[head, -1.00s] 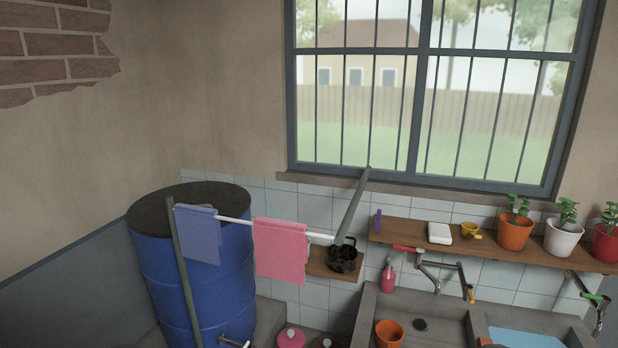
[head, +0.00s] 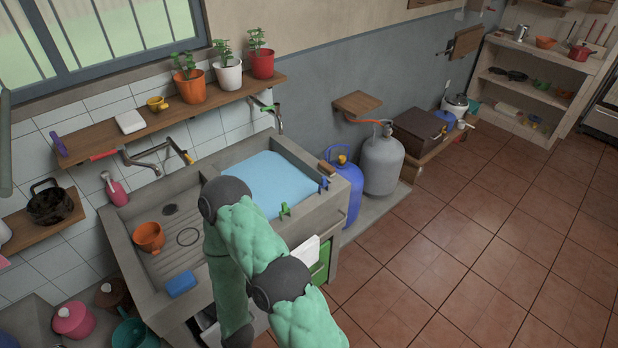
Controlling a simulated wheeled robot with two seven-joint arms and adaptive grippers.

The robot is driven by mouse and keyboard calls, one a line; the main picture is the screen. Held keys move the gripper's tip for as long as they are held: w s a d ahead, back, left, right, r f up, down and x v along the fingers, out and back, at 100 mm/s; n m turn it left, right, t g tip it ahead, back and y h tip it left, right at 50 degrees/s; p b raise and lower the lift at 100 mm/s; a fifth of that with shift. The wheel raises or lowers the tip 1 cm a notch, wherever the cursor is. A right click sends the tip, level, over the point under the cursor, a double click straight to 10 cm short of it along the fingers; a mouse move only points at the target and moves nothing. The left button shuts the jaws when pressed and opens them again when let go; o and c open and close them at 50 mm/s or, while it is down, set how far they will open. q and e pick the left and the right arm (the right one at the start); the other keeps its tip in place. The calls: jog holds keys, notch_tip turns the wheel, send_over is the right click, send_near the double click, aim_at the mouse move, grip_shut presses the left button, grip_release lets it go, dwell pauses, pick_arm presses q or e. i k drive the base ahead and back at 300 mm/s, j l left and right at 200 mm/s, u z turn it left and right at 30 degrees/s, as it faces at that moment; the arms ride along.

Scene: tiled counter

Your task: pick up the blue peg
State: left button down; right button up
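A small blue peg (head: 323,184) is on the front rim of the concrete sink (head: 338,192), near its right corner. A green peg (head: 285,211) is on the same rim, to the left of the blue one. One of my green arms reaches up from the bottom of the head view and bends back down in front of the sink, left of the pegs. Neither gripper shows in the picture, so I cannot see whether they hold anything.
The sink's right basin holds blue water (head: 268,180). An orange pot (head: 149,238) and a blue sponge (head: 180,284) are at its left. A blue gas cylinder (head: 346,188) and a grey one (head: 381,165) stand right of the sink. The tiled floor (head: 450,250) at right is clear.

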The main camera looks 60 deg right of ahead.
aim_at(323, 183)
jog(key=z, duration=2.1)
